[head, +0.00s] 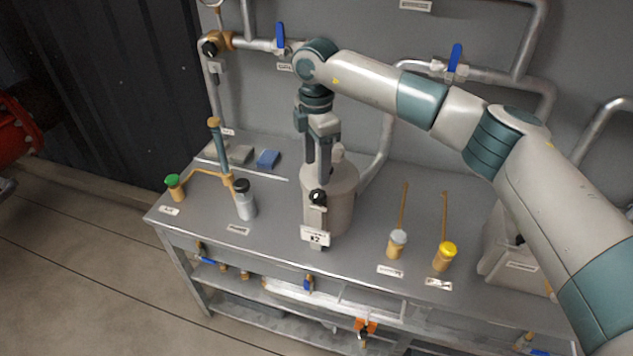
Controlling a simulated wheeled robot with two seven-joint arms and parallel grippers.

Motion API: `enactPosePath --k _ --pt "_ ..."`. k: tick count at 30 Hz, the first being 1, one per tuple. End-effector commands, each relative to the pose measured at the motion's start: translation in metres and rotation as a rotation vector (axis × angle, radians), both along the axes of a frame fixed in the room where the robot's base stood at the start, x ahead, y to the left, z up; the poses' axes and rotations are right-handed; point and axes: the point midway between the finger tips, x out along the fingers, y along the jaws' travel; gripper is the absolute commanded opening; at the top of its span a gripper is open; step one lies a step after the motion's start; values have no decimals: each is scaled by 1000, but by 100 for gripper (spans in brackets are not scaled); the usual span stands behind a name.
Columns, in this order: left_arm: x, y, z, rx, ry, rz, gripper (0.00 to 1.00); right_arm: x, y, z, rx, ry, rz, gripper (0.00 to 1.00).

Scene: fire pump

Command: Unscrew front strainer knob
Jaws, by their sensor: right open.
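A grey cylindrical strainer (343,205) stands on the metal bench in the middle of the head view. A small black knob (317,197) is on its front side, above a white label plate. My right gripper (318,176) points down just above this knob, in front of the strainer's top. Its fingers are open, with a gap between them. They look close to the knob, but I cannot tell whether they touch it. The gripper and wrist hide part of the strainer's top. My left gripper is not in view.
A black-capped grey bottle (246,204) and a green-topped fitting (174,189) stand left of the strainer. Grey-topped (397,245) and yellow-topped (444,257) fittings with rods stand right of it. Pipes with blue valve levers (454,58) run along the back wall.

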Motion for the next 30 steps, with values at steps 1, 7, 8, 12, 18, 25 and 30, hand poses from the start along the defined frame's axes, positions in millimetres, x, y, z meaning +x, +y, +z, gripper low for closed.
enactPosePath --k 1,7,8,12,18,25,30 --pt "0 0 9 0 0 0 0 0 0 -6 0 3 -2 52" --pt "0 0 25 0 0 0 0 -1 0 -42 1 4 -1 52" --pt "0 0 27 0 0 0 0 0 0 -47 0 3 -1 52" --pt "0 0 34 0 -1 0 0 0 0 -66 0 2 -1 52" --pt "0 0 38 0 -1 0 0 0 0 -82 0 0 0 52" --pt "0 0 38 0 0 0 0 0 0 -85 1 -1 0 52" --pt "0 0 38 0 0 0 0 0 0 -85 0 -1 0 40"
